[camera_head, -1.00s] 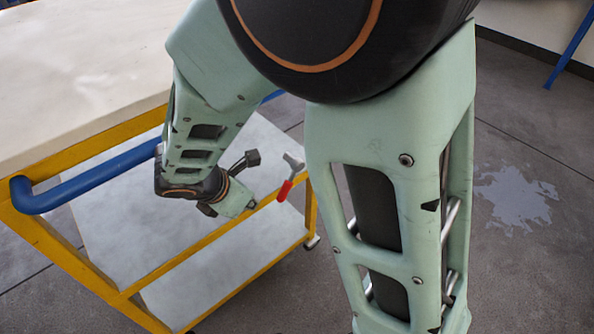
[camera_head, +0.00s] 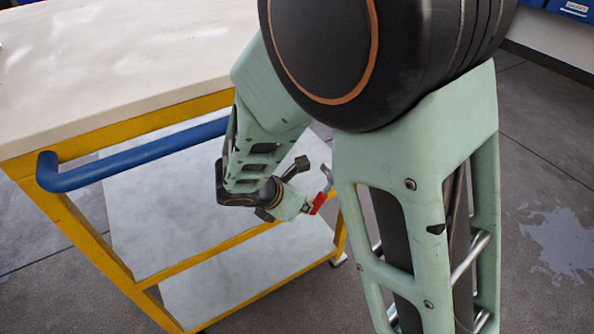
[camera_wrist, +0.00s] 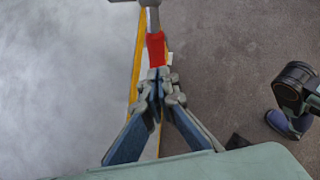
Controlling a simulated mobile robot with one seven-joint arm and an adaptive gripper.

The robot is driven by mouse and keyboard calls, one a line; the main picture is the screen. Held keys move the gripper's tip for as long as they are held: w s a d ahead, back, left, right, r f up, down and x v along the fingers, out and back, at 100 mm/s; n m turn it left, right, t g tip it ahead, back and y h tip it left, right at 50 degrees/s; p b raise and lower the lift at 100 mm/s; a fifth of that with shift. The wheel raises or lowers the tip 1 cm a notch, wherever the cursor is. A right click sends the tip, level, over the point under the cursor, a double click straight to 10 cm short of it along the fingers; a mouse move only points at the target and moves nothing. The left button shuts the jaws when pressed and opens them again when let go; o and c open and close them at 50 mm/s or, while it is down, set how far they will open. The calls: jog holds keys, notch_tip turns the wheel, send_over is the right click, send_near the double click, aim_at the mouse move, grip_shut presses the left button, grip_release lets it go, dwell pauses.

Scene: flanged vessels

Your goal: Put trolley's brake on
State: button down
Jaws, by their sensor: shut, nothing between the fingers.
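The trolley has a yellow frame (camera_head: 95,232), a pale worktop and a blue push handle (camera_head: 135,156). The brake lever, a red grip (camera_head: 318,204) on a grey metal arm (camera_head: 327,177), is at the trolley's yellow edge. My gripper (camera_head: 308,207) is just left of the red grip in the head view, its fingers hardly visible there. In the wrist view my gripper (camera_wrist: 159,80) is shut and empty, with its fingertips at the near end of the red grip (camera_wrist: 156,48). I cannot tell whether they touch it.
The pale lower shelf (camera_head: 160,210) lies below my forearm, and the yellow rail runs beside my gripper. Grey floor (camera_head: 545,150) is open to the right, with a pale patch (camera_head: 560,240). Blue bins (camera_head: 570,8) are at the far right.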

aim_at(316, 206)
jog(key=shift+w+d+f+b, duration=0.3)
jog(key=shift+w+d+f, duration=0.4)
jog(key=shift+w, duration=0.25)
jog(key=shift+b+x, duration=0.45)
jog(key=shift+x, duration=0.35)
jog(key=shift+s+d+r, duration=0.1)
jog(key=shift+d, duration=0.05)
